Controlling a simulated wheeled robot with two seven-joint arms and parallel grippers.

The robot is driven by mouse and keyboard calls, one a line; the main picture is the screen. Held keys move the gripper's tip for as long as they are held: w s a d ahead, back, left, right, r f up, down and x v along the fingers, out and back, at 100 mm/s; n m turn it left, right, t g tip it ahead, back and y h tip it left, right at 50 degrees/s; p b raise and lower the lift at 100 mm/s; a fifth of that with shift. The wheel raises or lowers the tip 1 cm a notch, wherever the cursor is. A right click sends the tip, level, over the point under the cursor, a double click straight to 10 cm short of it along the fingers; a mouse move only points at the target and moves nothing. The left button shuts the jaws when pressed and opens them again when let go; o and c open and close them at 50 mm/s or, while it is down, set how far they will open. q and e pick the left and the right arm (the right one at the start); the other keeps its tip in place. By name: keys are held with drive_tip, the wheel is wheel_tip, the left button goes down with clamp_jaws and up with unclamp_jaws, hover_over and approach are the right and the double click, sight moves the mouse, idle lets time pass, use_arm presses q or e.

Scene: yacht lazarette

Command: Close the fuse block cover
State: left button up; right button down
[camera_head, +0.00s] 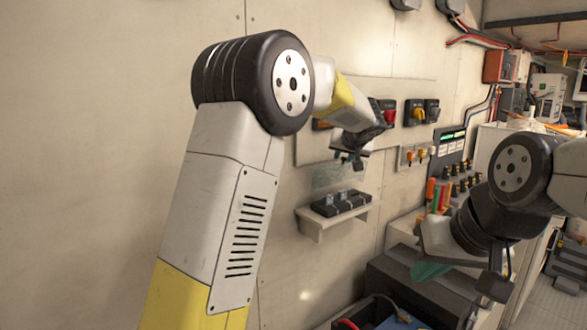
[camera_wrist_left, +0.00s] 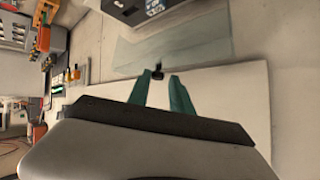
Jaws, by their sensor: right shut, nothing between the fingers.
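The fuse block (camera_head: 341,203) is a dark block on a small wall shelf in the head view. Its clear cover (camera_head: 331,177) stands raised behind it, open. In the left wrist view the cover (camera_wrist_left: 195,48) is a transparent greenish sheet beside part of the block (camera_wrist_left: 138,8). My left gripper (camera_head: 352,162) is above the block, near the cover's upper edge. In the left wrist view its teal fingers (camera_wrist_left: 161,76) are a little apart, with a small dark tab just beyond the tips. I cannot tell whether they touch it. My right gripper (camera_head: 432,270) is shut and empty, lower right.
The shelf (camera_head: 318,228) juts from the wall. Switches (camera_head: 416,112) sit on a panel above it. Colored-handled tools (camera_head: 437,195) stand to the right, near my right arm. A dark box (camera_head: 415,290) is below. The wall left of my left arm is bare.

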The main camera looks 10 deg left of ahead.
use_arm(q)
drive_tip(key=shift+w+a+r+n+g+h, duration=0.25)
drive_tip(key=shift+w+a+g+h, duration=0.1)
drive_tip(key=shift+w+a+g, duration=0.25)
drive_tip(key=shift+w+a+r+n+g+h, duration=0.25)
drive_tip(key=shift+w+a+g+h, duration=0.1)
drive_tip(key=shift+w+a+g, duration=0.2)
drive_tip(key=shift+r, duration=0.3)
drive_tip(key=v, duration=0.8)
drive_tip(key=s+a+f, duration=0.1)
drive_tip(key=s+a, duration=0.3)
drive_tip(key=s, duration=0.3)
drive_tip(key=s+a+f+g+h, duration=0.1)
drive_tip(key=s+a+f, duration=0.1)
drive_tip(key=s+a, duration=0.2)
drive_tip(key=s+a+f+g, duration=0.1)
drive_tip(key=s+a, duration=0.3)
drive_tip(key=s, duration=0.6)
drive_tip(key=shift+f+m, duration=0.3)
drive_tip(key=shift+f, duration=0.15)
drive_tip(key=shift+w, duration=0.1)
